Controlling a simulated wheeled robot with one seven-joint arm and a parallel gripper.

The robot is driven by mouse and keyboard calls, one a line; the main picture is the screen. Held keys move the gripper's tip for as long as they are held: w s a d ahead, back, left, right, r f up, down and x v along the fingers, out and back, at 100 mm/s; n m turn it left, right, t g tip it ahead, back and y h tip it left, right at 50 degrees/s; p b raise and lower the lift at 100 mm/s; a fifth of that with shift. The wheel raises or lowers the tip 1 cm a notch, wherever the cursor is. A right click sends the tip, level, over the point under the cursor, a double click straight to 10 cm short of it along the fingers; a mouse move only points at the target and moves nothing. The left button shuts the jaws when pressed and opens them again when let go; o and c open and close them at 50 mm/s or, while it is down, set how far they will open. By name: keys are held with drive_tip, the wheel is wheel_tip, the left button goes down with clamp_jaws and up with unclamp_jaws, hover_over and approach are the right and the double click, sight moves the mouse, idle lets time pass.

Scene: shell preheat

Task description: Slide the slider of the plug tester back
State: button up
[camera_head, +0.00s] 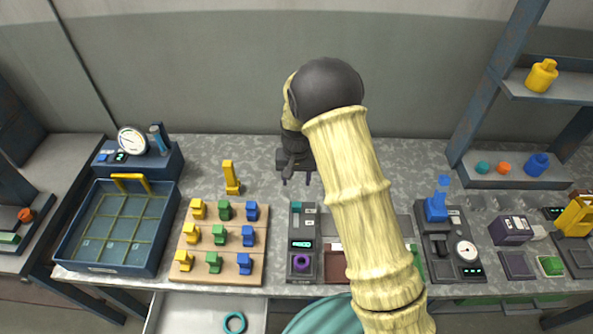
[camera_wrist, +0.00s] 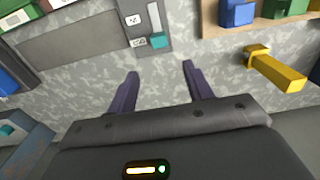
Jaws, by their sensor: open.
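The narrow dark device that looks like the plug tester (camera_head: 316,265) stands near the middle of the bench. It has a lit display and a purple ring-shaped part (camera_head: 300,261) at its near end. Its teal slider (camera_head: 297,207) is at the far end of the device. In the wrist view the slider (camera_wrist: 157,41) sits at the gripper-side end of a pale slot, beside small marked labels. My gripper (camera_head: 296,181) is open and empty behind the device, apart from the slider. In the wrist view its two fingers (camera_wrist: 159,70) point toward the device's end.
A blue bin (camera_head: 68,240) is farther left. A device with a dial (camera_head: 466,250) stands right. Bare bench surrounds my fingers. My arm hides part of the middle.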

drive_tip(key=shift+r+b, duration=0.3)
drive_tip(key=shift+r, duration=1.8)
drive_tip(key=s+d+r+t, duration=0.1)
drive_tip(key=s+d+r, duration=0.3)
drive_tip(key=s+d, duration=0.3)
drive_tip(key=s+d+r+t, duration=0.1)
drive_tip(key=s+d+r, duration=0.4)
drive_tip(key=s, duration=0.9)
drive_tip(key=d, duration=0.3)
drive_tip(key=shift+r+t, duration=0.25)
drive_tip(key=shift+t, duration=0.05)
